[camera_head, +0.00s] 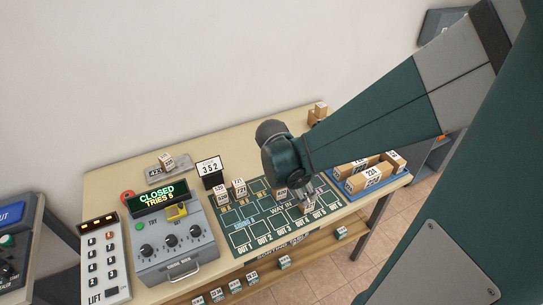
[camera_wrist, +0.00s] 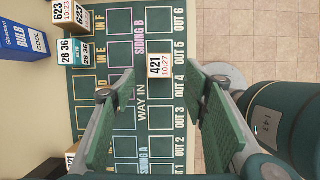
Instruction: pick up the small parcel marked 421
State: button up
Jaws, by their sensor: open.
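The small parcel marked 421 (camera_wrist: 159,65) shows in the wrist view as a white label on a small box, upright on the green board (camera_wrist: 125,20) by the OUT 4 marking. My gripper (camera_wrist: 160,85) is open above the board. Its two green fingers lie left and right of the parcel in the picture, apart from it, with nothing between them. In the head view my gripper (camera_head: 303,192) is over the right part of the board, and my arm hides some of it. A parcel shows just under it there, its number too small to read surely.
Parcels marked 623 (camera_wrist: 66,12) and 28 36 (camera_wrist: 72,52) stand at the board's left edge, near a blue BULB box (camera_wrist: 25,40). A blue tray (camera_head: 345,191) with parcels is at right.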

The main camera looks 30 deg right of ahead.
jog(key=shift+d+f, duration=0.15)
jog(key=shift+f, duration=0.05)
jog(key=shift+f, duration=0.1)
jog(key=shift+x, duration=1.2)
jog(key=shift+b, duration=0.3)
jog(key=shift+b+x, duration=0.6)
jog(key=shift+x, duration=2)
jog(key=c, duration=1)
